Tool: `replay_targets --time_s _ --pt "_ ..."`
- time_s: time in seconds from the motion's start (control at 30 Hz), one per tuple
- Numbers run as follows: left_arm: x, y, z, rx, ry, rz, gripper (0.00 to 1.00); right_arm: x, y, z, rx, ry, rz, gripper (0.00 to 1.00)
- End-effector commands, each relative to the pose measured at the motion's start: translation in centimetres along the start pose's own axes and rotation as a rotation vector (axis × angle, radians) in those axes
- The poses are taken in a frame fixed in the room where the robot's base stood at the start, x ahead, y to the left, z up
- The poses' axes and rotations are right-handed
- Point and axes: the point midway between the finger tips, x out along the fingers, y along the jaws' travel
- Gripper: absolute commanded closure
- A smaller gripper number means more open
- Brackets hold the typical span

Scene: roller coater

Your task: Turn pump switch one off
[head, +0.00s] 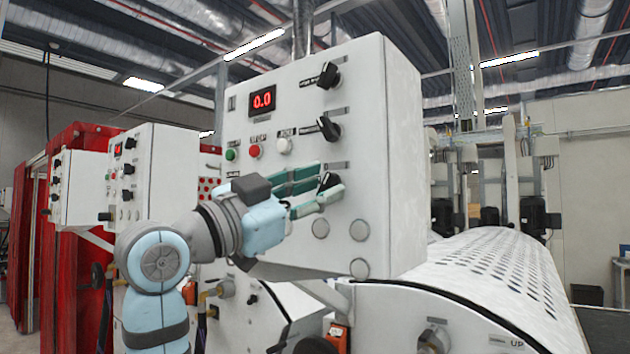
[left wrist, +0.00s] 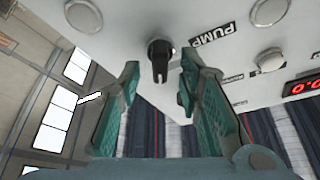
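A white control box (head: 375,140) stands in the middle of the head view. A black rotary switch (head: 327,181) sits on its front face, below two similar black knobs. In the left wrist view a black switch (left wrist: 158,58) stands by a label (left wrist: 212,38) that reads PUMP. No number for it can be read. My left gripper (head: 322,187) is open, with its green-padded fingers at the box front. In the left wrist view the switch lies between the fingertips of my left gripper (left wrist: 159,66), with gaps on both sides. My right gripper is not in view.
The upper knobs (head: 328,75) (head: 328,128), a red 0.0 display (head: 262,100) and green, red and white buttons (head: 255,152) share the panel. A perforated white roller cover (head: 500,265) is at right. More control boxes (head: 170,180) stand at left.

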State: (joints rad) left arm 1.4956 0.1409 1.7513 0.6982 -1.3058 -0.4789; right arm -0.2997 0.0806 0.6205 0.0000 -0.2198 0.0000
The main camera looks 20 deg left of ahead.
Motion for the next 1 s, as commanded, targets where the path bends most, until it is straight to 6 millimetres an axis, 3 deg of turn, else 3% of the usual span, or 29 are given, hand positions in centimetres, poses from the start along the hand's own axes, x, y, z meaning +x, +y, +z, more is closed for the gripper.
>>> replay_targets --time_s 0.1,0.3,0.67,1.0 --pt "-0.1 0.1 0.1 -0.001 0.0 0.0 0.68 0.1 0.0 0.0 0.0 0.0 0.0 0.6" --pt "-0.1 0.0 0.1 -0.001 0.0 0.0 0.99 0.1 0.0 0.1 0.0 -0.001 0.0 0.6" --pt "-0.1 0.1 0.1 -0.019 0.002 -0.007 1.0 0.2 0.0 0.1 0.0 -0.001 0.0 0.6" --pt "-0.2 0.3 0.1 -0.169 0.004 -0.071 1.0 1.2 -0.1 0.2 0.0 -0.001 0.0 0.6"
